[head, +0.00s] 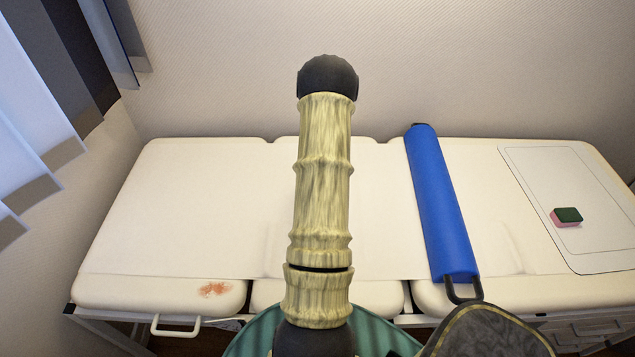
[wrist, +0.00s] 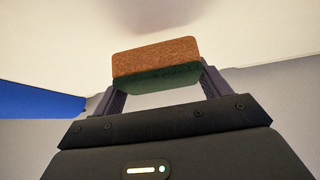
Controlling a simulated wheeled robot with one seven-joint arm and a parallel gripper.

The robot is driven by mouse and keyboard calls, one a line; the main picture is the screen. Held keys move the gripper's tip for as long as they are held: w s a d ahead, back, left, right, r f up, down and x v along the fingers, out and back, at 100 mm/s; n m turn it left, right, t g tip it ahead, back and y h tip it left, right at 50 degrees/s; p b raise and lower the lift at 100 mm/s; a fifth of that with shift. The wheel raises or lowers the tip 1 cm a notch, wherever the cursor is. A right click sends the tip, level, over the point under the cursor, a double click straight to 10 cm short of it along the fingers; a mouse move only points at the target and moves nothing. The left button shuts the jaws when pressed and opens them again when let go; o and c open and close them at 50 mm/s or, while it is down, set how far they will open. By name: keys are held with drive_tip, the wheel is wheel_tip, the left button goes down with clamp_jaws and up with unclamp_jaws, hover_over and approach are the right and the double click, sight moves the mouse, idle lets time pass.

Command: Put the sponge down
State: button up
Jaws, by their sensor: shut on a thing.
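My gripper (wrist: 160,74) is shut on a sponge (wrist: 158,52) in the wrist view. This sponge has an orange-brown face and a dark green side, and it spans the gap between the two fingers. In the wrist view a pale surface lies beyond it, and I cannot tell whether the sponge touches it. The head view does not show my gripper or the held sponge; my arm blocks the middle of that view. A second sponge, pink with a dark green top (head: 567,216), lies at the right in the head view.
A white padded couch (head: 200,205) runs along the wall. A blue bolster (head: 440,205) lies across its right half, also visible in the wrist view (wrist: 38,98). The second sponge rests on a pale board (head: 595,245). A reddish stain (head: 214,289) marks the couch's front left.

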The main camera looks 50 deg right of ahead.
wheel_tip(320, 180, up, 5)
drive_tip(key=shift+f, duration=0.1)
idle(0.6)
drive_tip(key=w+a+n+t+y, duration=0.15)
drive_tip(key=w+a, duration=0.25)
drive_tip(key=a, duration=0.4)
drive_tip(key=w+a+f+n, duration=0.15)
drive_tip(key=w+a, duration=0.25)
drive_tip(key=a, duration=0.4)
drive_tip(key=w+a+n+t+y, duration=0.15)
drive_tip(key=w+a, duration=0.25)
drive_tip(key=a, duration=0.4)
drive_tip(key=a+n+y, duration=0.3)
drive_tip(key=a+n, duration=0.3)
drive_tip(key=a, duration=1.6)
drive_tip(key=shift+s, duration=0.2)
drive_tip(key=shift+a+f, duration=0.1)
drive_tip(key=shift+a, duration=0.1)
